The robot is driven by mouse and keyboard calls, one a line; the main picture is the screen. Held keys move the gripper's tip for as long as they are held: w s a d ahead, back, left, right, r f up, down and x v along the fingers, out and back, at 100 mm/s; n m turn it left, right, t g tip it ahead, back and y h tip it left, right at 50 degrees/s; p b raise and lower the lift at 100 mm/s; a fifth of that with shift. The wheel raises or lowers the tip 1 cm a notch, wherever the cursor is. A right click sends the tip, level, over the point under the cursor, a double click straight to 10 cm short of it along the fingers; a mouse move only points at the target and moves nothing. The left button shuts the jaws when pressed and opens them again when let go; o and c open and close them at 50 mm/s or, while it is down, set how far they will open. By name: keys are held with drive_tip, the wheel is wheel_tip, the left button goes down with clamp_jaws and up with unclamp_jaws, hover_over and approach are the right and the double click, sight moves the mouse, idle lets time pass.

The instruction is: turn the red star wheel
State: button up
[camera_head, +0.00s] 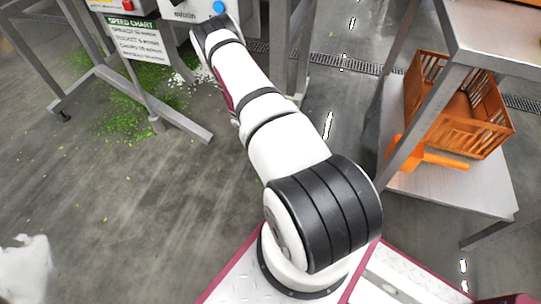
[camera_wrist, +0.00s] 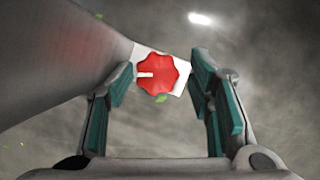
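The red star wheel (camera_wrist: 160,80) shows in the wrist view with a white pointer mark aimed left. It sits on a small white plate (camera_wrist: 180,62) beside a grey metal surface (camera_wrist: 60,60). My gripper (camera_wrist: 164,76) is open, its teal-padded fingers spread left and right of the wheel in the picture. I see no finger touching the wheel; how far it lies beyond the fingertips is hard to tell. In the head view my arm reaches to the top, and I cannot make out the gripper or the star wheel there.
In the head view, a control box with a blue button (camera_head: 218,7) stands at the top, near a red part (camera_head: 126,5) and a speed chart sign (camera_head: 139,40). Green scraps (camera_head: 125,118) litter the floor. An orange crate (camera_head: 424,72) stands on a right-hand shelf (camera_head: 440,190).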

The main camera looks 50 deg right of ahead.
drive_tip(key=shift+w+d+r, duration=0.15)
drive_tip(key=shift+d, duration=0.05)
drive_tip(key=shift+w+r, duration=0.1)
drive_tip(key=shift+r, duration=0.15)
drive_tip(key=v, duration=0.7)
drive_tip(key=shift+a, duration=0.25)
